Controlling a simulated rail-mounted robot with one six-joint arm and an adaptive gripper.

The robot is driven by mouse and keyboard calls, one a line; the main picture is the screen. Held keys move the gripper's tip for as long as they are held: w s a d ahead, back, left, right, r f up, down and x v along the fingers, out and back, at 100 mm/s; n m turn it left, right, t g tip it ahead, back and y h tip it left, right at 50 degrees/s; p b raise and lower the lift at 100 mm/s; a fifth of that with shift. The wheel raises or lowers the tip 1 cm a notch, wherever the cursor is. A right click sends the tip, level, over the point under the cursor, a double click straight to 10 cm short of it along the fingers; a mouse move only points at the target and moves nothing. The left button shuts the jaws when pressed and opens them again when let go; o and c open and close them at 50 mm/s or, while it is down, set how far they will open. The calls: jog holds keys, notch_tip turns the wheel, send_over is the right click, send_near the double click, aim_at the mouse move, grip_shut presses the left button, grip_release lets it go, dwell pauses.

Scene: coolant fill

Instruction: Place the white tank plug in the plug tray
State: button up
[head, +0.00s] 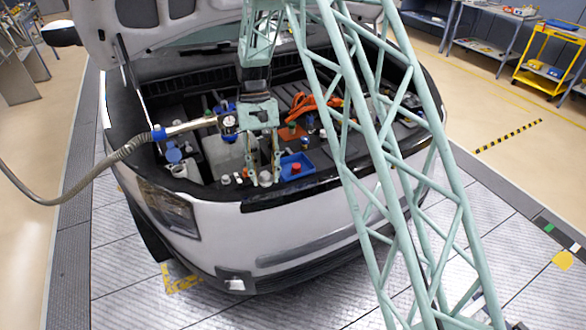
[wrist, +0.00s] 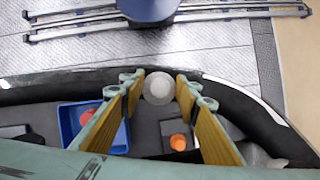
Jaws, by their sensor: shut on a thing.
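My gripper (head: 265,172) points down over the front edge of the open engine bay. Its two fingers are shut on the white tank plug (head: 266,179), a pale round piece at the fingertips. In the wrist view the plug (wrist: 158,88) shows as a grey-white disc between the tips of my gripper (wrist: 159,82). The blue plug tray (head: 312,166) is just right of the gripper in the head view, with a red plug (head: 296,168) in it. In the wrist view the tray (wrist: 66,118) lies left of the fingers, partly hidden by one.
A hose with a metal nozzle (head: 190,127) reaches in from the left, close beside my gripper. Orange cables (head: 310,104) lie behind the tray. An orange cap (wrist: 178,142) sits between the fingers' bases in the wrist view. The raised hood (head: 110,45) stands behind.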

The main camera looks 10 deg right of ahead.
jog(key=w+d, duration=0.3)
jog(key=w+d+f, duration=0.1)
jog(key=w+d, duration=0.7)
jog(key=shift+d+f+b, duration=0.2)
jog(key=shift+d+b, duration=0.05)
jog(key=shift+b, duration=0.1)
jog(key=shift+f, duration=0.15)
jog(key=shift+f, duration=1.7)
jog(key=shift+c, duration=0.7)
jog(key=o, duration=0.9)
jog(key=shift+r, duration=0.2)
jog(key=p+v, duration=0.1)
jog(key=v, duration=1)
jog(key=shift+w+r, duration=0.15)
jog(key=shift+r, duration=0.25)
